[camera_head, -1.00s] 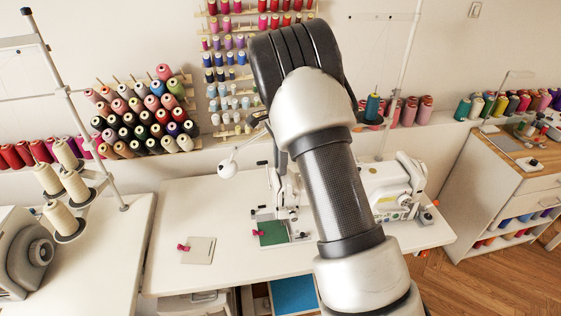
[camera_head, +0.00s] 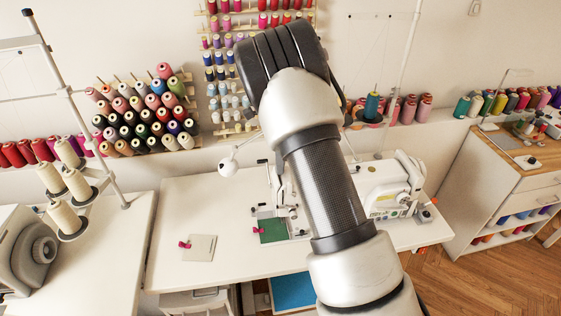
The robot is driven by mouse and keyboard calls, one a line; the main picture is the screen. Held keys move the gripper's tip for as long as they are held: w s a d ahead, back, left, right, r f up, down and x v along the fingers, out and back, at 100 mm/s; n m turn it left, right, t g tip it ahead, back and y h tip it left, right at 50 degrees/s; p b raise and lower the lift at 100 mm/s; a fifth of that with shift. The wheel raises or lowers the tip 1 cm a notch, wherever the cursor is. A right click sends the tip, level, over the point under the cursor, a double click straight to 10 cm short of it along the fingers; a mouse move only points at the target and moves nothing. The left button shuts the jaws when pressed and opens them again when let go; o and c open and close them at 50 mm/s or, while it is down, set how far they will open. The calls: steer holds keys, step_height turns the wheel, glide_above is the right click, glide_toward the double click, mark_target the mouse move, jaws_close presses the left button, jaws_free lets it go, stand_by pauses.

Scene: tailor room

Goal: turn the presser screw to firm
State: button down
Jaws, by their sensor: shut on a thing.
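The sewing machine stands on the white table. Its white body (camera_head: 395,187) shows to the right of my arm, and its needle end (camera_head: 277,190) shows to the left. A piece of green cloth (camera_head: 272,230) lies by the needle end. My raised arm crosses the middle of the view and bends over at the top. It covers the middle of the machine. I cannot see my gripper or its fingers, which are hidden behind the arm. The presser screw cannot be made out, so its setting does not show.
A white ball-ended lamp (camera_head: 228,167) reaches out left of the machine head. Racks of thread spools (camera_head: 145,118) line the wall. The table's left part is mostly clear.

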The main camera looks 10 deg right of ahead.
steer(key=shift+r, duration=0.1)
steer(key=c, duration=1.7)
jaws_free()
steer(key=shift+o, duration=0.2)
step_height(320, 180, up, 17)
steer(key=shift+r, duration=0.2)
steer(key=s+d+r+n+t+y, duration=0.1)
steer(key=s+r+n, duration=0.35)
steer(key=s, duration=0.35)
steer(key=s+d+r+n+t, duration=0.1)
steer(key=s+r+n, duration=0.35)
steer(key=s, duration=0.25)
steer(key=s+f+n+t, duration=0.1)
steer(key=s+n, duration=0.5)
steer(key=s, duration=0.3)
steer(key=s+f+n+t+h, duration=0.1)
steer(key=s+n+t, duration=0.1)
steer(key=s+n, duration=0.4)
steer(key=s+a, duration=0.1)
steer(key=s, duration=0.2)
steer(key=shift+s+f+t, duration=0.3)
steer(key=shift+s+f, duration=0.05)
steer(key=shift+f, duration=0.05)
